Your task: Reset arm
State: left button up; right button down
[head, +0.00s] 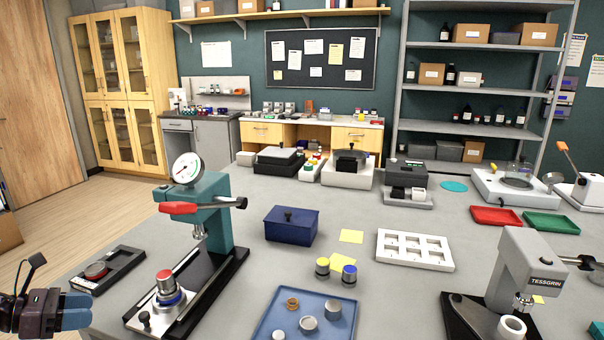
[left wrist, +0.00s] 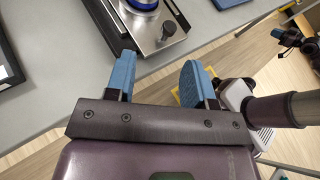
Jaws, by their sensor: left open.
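My left gripper (head: 80,311) is at the lower left of the head view, beside the near left edge of the grey bench. In the left wrist view its two blue fingers (left wrist: 158,78) stand wide apart with nothing between them. The teal press (head: 206,215) with a red lever grip and a dial stands on the bench to the right of this gripper, apart from it. Its metal base plate (left wrist: 160,32) shows beyond the fingers in the left wrist view.
A black tray (head: 130,262) with a red-topped part lies near the bench's left edge. A blue tray (head: 262,322) with several small parts, a dark blue box (head: 291,226) and a white rack (head: 414,250) sit mid-bench. A grey press (head: 529,266) stands at right. Open floor lies left.

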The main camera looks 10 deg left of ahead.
pick_arm(q)
jog(key=s+d+f+m+t+y, duration=0.25)
jog(key=d+f+m+y, duration=0.5)
jog(key=m, duration=1.05)
jog(key=s+d+f+m+t+y, duration=0.1)
jog(key=s+d+f+m+y, duration=0.3)
jog(key=f+m, duration=1)
jog(key=s+d+n+g+h, duration=0.1)
jog(key=s+d, duration=0.2)
jog(key=d, duration=0.4)
jog(key=s+d+f+n, duration=0.1)
jog(key=s+d, duration=0.2)
jog(key=d, duration=0.4)
jog(key=shift+s+f+n+g+h, duration=0.2)
jog(key=shift+n+g+h, duration=0.1)
jog(key=shift+g+h, duration=0.05)
